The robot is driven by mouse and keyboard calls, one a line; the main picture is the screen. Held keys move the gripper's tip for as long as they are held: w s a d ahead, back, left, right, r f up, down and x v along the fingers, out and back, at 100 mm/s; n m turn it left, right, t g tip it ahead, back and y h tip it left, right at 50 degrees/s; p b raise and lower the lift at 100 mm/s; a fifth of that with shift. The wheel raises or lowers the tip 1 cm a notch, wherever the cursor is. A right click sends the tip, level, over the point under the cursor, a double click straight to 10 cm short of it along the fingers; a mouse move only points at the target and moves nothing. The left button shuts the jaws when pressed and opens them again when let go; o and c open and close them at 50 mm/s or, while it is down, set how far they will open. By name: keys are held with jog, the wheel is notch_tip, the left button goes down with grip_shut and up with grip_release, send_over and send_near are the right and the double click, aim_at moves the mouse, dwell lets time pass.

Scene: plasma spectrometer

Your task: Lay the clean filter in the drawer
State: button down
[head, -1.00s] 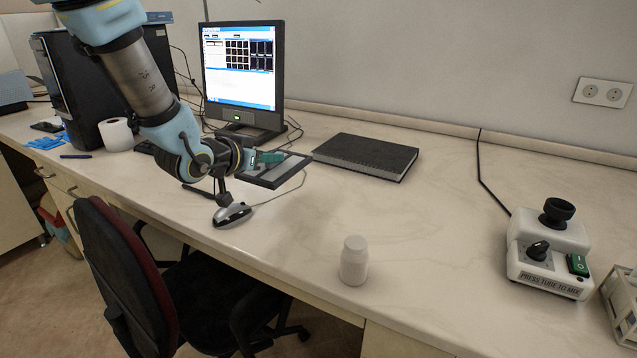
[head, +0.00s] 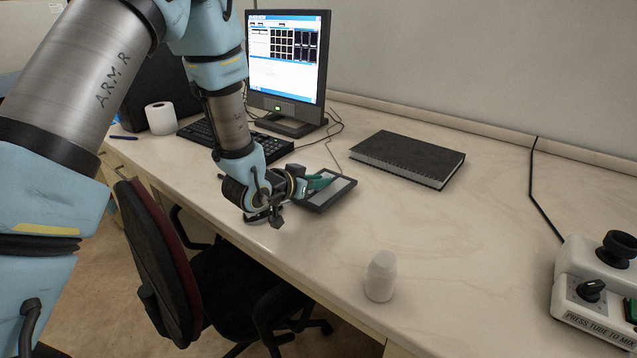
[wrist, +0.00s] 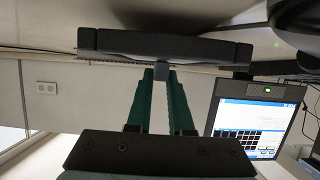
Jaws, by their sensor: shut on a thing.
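The filter is a flat dark frame with a pale grey middle (head: 341,188). It is held above the desk, in front of the keyboard and notebook. My gripper (head: 318,183) has green fingers shut on the edge of the filter. In the wrist view the filter (wrist: 165,46) shows edge-on as a dark bar beyond the green fingertips of my gripper (wrist: 162,78). No open drawer shows. Part of a closed drawer front (head: 122,168) with a handle shows under the desk at the left.
A white bottle (head: 380,277) stands near the desk's front edge. A black notebook (head: 408,157), monitor (head: 287,55), keyboard (head: 205,135) and paper roll (head: 160,118) lie further back. A white mixer (head: 600,285) is at the right. A chair (head: 160,260) stands before the desk.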

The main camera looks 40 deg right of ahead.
jog(key=shift+f, duration=0.6)
jog(key=shift+f, duration=0.2)
jog(key=c, duration=0.8)
grip_release()
jog(key=shift+r, duration=0.1)
jog(key=shift+r, duration=0.2)
jog(key=b+v, duration=0.3)
jog(key=v, duration=0.9)
jog(key=shift+f, duration=0.2)
